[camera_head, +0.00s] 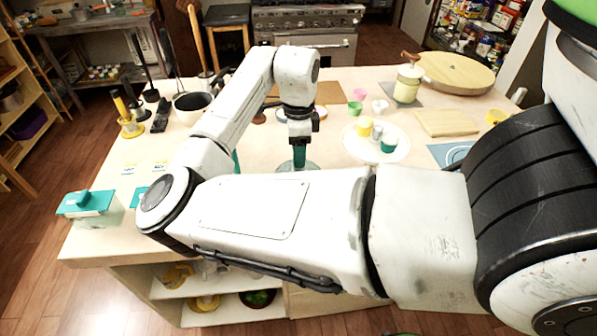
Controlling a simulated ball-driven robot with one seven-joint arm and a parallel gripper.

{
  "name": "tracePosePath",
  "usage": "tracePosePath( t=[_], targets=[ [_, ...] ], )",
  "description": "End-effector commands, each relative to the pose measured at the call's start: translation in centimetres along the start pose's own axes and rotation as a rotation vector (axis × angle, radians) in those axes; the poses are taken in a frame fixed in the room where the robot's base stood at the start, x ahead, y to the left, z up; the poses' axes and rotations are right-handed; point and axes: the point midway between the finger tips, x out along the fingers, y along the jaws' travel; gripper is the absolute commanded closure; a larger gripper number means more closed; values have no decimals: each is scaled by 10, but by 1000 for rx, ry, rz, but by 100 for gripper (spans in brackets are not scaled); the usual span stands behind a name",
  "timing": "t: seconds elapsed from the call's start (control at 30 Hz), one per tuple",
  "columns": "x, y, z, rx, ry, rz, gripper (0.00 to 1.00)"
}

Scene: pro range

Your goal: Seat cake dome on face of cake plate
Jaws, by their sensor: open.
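My gripper (300,143) points down over the middle of the table, in front of my forearm. A teal upright piece (299,157) shows right below it; I cannot tell whether this is a knob or part of the gripper. Under it is a round grey-green, glassy shape (285,165), which may be the cake dome or the cake plate. My arm hides its near side. The fingers are too small to make out clearly, and I see no clear grip on anything. I cannot tell dome and plate apart here.
A white round tray (398,153) with several cups stands right of my gripper. A cream jar (408,84), a round wooden board (455,73) and a cutting board (446,122) are behind it. A teal-lidded box (88,204) stands at the left corner. My arm hides the table's front middle.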

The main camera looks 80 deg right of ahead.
Motion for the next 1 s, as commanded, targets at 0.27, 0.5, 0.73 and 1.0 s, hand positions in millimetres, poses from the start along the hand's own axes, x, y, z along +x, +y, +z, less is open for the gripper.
tracePosePath(
  t=[0.27,0.5,0.73,1.0],
  targets=[
    [25,0,0,0,2,0,49],
    [26,0,0,0,1,0,49],
    [26,0,0,0,1,0,58],
    [26,0,0,0,1,0,71]
  ],
)
